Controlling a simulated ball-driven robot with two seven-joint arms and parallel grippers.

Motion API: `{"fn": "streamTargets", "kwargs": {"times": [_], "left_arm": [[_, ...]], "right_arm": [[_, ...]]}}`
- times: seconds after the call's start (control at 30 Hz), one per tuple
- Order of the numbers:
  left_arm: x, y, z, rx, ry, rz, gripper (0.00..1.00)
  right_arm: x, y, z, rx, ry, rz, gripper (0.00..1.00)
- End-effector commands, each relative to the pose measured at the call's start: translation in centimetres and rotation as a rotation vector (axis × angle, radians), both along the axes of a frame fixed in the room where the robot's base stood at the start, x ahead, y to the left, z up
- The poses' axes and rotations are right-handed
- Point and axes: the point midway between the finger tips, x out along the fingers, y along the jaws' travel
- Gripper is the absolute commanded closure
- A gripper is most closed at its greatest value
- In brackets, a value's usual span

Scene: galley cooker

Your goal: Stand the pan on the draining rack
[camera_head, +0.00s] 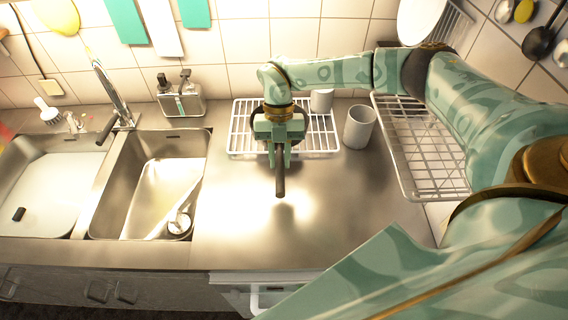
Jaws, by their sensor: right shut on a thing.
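My right gripper (279,146) reaches in from the right and hangs over the front part of the white wire draining rack (236,139) on the steel counter. It is shut on a dark, bar-like thing (280,182), which looks like the pan's handle and points toward the front of the counter. I cannot make out the pan's body; the gripper may hide it. A shadow lies on the counter just in front of the dark end, which seems to be above the surface. My left gripper is not in view.
A grey cup (359,127) stands right of the rack, and another (321,101) is at the rack's back right. A wire shelf (425,165) is at the right. A steel sink (150,185) with a tap (112,90) lies left. The front counter is clear.

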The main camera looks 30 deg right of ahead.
Motion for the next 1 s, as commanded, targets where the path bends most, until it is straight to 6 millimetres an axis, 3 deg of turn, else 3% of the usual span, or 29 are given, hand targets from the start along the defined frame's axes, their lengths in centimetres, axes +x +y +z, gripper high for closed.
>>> {"fn": "streamTargets", "kwargs": {"times": [0.27, 0.43, 0.83, 0.87, 0.9, 0.93, 1.0], "left_arm": [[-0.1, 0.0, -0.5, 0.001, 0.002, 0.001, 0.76], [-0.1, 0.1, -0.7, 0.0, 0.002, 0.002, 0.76], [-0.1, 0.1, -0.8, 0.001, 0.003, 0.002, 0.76], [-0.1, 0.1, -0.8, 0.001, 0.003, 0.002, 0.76], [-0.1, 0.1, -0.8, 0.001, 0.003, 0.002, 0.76], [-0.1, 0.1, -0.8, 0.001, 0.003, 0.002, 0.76], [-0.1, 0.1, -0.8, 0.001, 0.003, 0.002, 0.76]], "right_arm": [[0.8, -1.8, -2.5, 0.0, 0.0, 0.001, 1.0], [0.7, -1.7, -5.0, 0.001, 0.0, 0.002, 1.0], [0.8, -1.7, -5.6, 0.001, -0.002, 0.002, 1.0], [0.7, -1.7, -5.7, 0.001, 0.0, 0.002, 0.76], [0.7, -1.7, -5.6, 0.001, 0.0, 0.002, 0.65], [0.7, -1.7, -5.6, 0.001, 0.0, 0.002, 0.57], [0.7, -1.7, -5.6, 0.001, 0.0, 0.002, 0.57]]}}
